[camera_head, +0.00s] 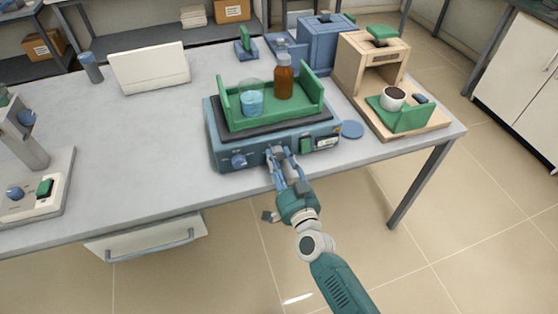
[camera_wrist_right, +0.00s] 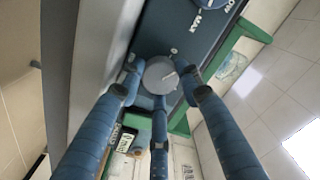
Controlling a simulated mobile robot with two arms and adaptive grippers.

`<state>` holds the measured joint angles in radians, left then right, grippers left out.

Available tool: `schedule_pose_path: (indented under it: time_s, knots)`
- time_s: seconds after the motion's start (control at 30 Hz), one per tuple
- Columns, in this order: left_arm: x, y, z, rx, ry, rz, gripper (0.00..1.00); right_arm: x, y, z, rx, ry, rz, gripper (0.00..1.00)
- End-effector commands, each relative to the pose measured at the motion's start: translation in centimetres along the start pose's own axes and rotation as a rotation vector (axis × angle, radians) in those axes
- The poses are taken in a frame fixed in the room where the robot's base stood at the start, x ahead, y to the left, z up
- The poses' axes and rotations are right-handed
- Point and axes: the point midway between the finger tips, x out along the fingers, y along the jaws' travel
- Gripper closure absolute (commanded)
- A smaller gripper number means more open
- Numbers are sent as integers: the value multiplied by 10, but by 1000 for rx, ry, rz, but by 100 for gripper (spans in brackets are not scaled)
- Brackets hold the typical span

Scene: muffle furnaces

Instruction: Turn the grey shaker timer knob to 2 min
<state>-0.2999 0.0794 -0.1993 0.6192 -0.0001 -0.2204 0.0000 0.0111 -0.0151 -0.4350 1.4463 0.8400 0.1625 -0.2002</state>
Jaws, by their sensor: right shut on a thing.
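The shaker (camera_head: 226,155) is a blue-grey box at the table's front edge with a green tray (camera_head: 262,123) on top. The grey timer knob (camera_wrist_right: 160,75) is on its front panel; in the head view it is mostly hidden by my gripper. My left gripper is not in view.
A blue knob (camera_head: 238,160) and a green switch (camera_head: 306,144) flank the timer knob on the panel. A beaker (camera_head: 252,102) and a brown bottle (camera_head: 284,81) stand in the tray. A furnace (camera_head: 350,72) stands right; the table's left middle is clear.

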Motion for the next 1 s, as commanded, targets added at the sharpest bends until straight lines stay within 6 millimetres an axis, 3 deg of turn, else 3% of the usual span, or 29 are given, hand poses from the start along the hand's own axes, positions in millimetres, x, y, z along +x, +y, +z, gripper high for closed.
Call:
schedule_pose_path:
  time_s: [0.5,1.0]
  knots:
    - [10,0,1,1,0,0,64,0,1,0,399,2,0,91]
    - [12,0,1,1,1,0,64,0,0,-1,515,2,0,91]
